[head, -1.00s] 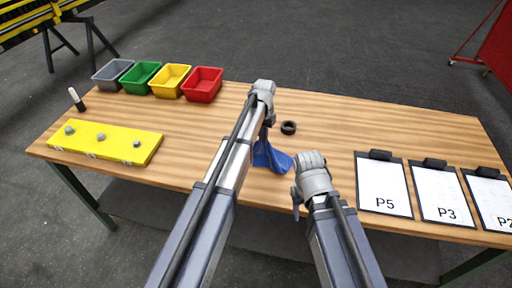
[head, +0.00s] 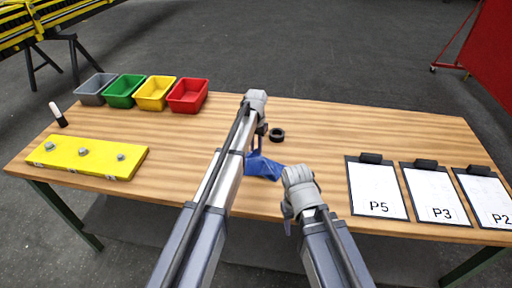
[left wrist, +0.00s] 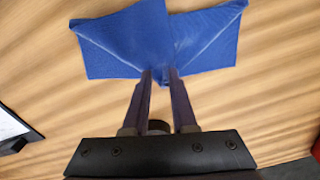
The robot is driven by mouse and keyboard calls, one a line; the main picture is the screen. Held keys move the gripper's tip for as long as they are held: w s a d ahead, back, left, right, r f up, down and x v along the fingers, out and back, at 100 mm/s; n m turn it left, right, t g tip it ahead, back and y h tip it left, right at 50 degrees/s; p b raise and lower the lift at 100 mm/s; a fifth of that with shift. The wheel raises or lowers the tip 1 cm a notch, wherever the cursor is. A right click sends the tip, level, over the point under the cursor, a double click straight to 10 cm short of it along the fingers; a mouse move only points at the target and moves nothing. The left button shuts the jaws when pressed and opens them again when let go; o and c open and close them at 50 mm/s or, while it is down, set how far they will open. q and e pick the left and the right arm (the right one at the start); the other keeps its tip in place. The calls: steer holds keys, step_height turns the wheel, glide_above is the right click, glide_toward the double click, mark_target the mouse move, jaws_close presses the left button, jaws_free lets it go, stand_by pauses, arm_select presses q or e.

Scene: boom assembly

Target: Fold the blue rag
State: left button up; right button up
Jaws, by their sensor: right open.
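The blue rag (head: 264,168) lies near the front middle of the table, partly hidden behind my left arm in the head view. In the left wrist view the rag (left wrist: 205,38) shows creased, overlapping layers and slanting edges. My left gripper (head: 254,145) is over the rag. In the left wrist view its two fingertips (left wrist: 160,72) reach the rag's near edge with a narrow gap between them; whether they pinch cloth is unclear. My right gripper (head: 288,220) is open and apart from the rag, at the table's front edge.
A small black ring (head: 277,134) lies behind the rag. Clipboards, including P5 (head: 376,190), lie at right. The table's back right is clear.

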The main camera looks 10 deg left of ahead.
arm_select(q)
steer(key=o, duration=1.2)
steer(key=shift+c, duration=0.2)
steer(key=shift+r, duration=0.1)
step_height(320, 180, up, 9)
steer(key=p, duration=0.9)
steer(key=s+d+f+b, duration=0.2)
steer(key=s, duration=1.4)
steer(key=s+d+f+y+b, duration=0.1)
steer(key=s+d+f+b, duration=0.1)
steer(key=s, duration=1.5)
steer(key=shift+d+f+b, duration=0.15)
steer(key=shift+f+b, duration=0.25)
steer(key=shift+f, duration=0.05)
